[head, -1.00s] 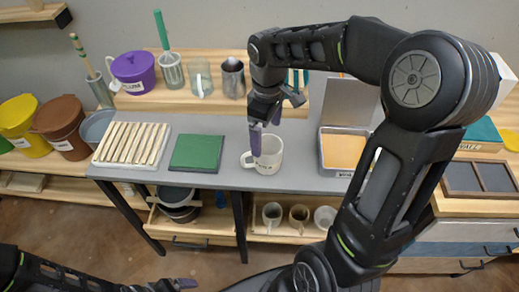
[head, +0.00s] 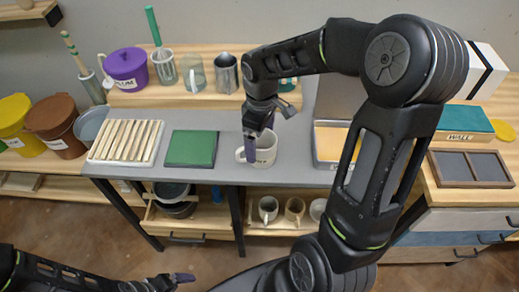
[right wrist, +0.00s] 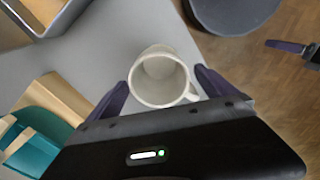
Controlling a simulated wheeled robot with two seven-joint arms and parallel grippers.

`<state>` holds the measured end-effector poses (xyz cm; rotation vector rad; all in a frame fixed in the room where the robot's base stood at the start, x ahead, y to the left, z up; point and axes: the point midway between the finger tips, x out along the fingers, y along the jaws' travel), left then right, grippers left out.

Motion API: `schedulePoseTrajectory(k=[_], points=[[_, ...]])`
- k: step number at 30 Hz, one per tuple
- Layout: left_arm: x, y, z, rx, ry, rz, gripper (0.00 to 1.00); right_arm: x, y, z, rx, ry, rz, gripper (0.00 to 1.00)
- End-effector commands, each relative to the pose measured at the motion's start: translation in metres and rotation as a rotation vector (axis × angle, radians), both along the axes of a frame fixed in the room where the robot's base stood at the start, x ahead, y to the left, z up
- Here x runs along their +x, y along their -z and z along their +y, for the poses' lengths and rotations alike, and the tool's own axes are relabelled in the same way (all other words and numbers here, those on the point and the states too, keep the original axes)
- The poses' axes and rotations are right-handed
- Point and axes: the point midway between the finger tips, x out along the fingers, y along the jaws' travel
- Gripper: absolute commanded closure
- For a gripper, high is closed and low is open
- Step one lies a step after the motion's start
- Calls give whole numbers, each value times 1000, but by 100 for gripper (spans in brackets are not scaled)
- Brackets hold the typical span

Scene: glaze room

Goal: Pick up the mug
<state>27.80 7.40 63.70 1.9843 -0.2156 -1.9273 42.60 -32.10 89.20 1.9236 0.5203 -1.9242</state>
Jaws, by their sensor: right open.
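The white mug (head: 266,153) stands upright near the front edge of the grey table (head: 290,176), its handle toward the left in the head view. My right gripper (head: 259,142) is over it, open, with its purple fingers pointing down. In the right wrist view the mug (right wrist: 160,78) shows its open, empty inside between the two spread fingers of the right gripper (right wrist: 160,82). I cannot tell whether either finger touches it. My left gripper (head: 182,279) is low at the bottom left, away from the table; its opening is unclear.
A green board (head: 191,148) and a ribbed white slab (head: 126,141) lie left of the mug. An open box with an orange inside (head: 335,143) is close on the right. A purple pot (head: 126,68) and several cups stand on the shelf behind. More mugs (head: 294,207) are below.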

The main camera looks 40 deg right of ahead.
Motion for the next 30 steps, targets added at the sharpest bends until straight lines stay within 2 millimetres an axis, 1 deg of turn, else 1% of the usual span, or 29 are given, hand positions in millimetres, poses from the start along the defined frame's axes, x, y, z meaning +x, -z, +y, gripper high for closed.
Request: schedulePoseTrajectory(k=[1, 3, 7, 25, 30], points=[[0, -4, 0, 1, 0, 1, 10, -2, 7, 1, 1, 0, 5, 4], [0, -4, 0, 1, -1, 1, 10, -2, 18, 1, 1, -1, 5, 4], [-1, -4, 0, 2, -1, 2, 10, -1, 28, 0, 1, 0, 2, 4], [-1, -4, 0, 2, -1, 2, 10, 0, 29, 0, 0, 0, 0, 4], [-1, -4, 0, 1, -1, 1, 10, 0, 29, 0, 0, 0, 0, 18]])
